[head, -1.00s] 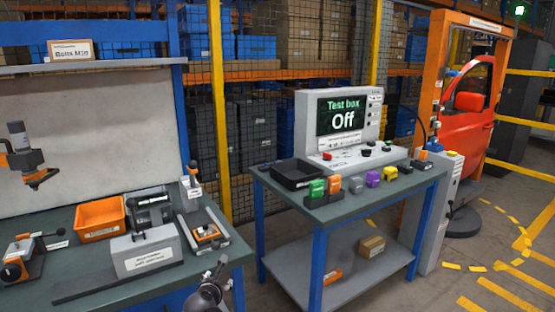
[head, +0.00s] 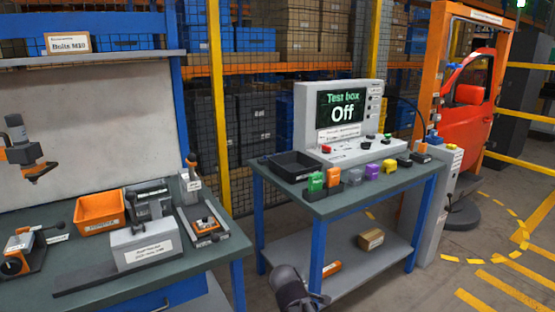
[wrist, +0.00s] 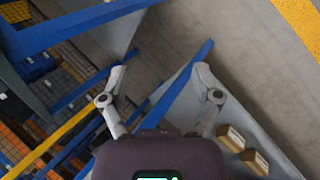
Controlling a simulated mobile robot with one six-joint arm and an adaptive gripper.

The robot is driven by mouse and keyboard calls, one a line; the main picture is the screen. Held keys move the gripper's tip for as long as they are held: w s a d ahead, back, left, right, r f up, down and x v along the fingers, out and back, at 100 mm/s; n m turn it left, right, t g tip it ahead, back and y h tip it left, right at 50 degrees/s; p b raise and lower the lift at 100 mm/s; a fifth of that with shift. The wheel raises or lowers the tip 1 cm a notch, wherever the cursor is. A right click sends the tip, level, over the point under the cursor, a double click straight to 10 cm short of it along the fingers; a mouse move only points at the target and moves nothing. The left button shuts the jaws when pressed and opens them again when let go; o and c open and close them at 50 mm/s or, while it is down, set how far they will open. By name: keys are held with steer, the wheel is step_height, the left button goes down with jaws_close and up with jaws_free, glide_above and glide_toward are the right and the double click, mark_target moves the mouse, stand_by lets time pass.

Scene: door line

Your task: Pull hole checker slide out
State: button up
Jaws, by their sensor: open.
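On the left bench in the head view, a light grey block (head: 146,246) stands with a white label too small to read. A flat dark bar (head: 85,282) sticks out from its foot to the left. These may be the hole checker and its slide, but I cannot tell for sure. A small dark lever rises from the block's top. My gripper (wrist: 160,75) is open and empty in the wrist view, its two fingers spread above the floor and the blue table legs. It is well to the right of the block, touching nothing I can see.
An orange bin (head: 100,211), an orange-topped fixture (head: 208,224) and a clamp (head: 25,248) stand around the block. The table (head: 330,204) to the right carries the test box (head: 340,120) reading "Off". Small cartons lie on its lower shelf. Floor shows between bench and table.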

steer(key=s+d+f+m+g+y, duration=0.3)
steer(key=s+d+m+g, duration=0.3)
steer(key=s+d+m, duration=0.6)
steer(key=w+r+p, duration=0.1)
steer(key=r+p, duration=0.8)
steer(key=w+a+r+m+p, duration=0.1)
steer(key=w+r+p, duration=0.1)
steer(key=r+p, duration=0.7)
steer(key=shift+w+a+r+t, duration=0.15)
steer(key=shift+a+r+t, duration=0.1)
steer(key=shift+t, duration=0.05)
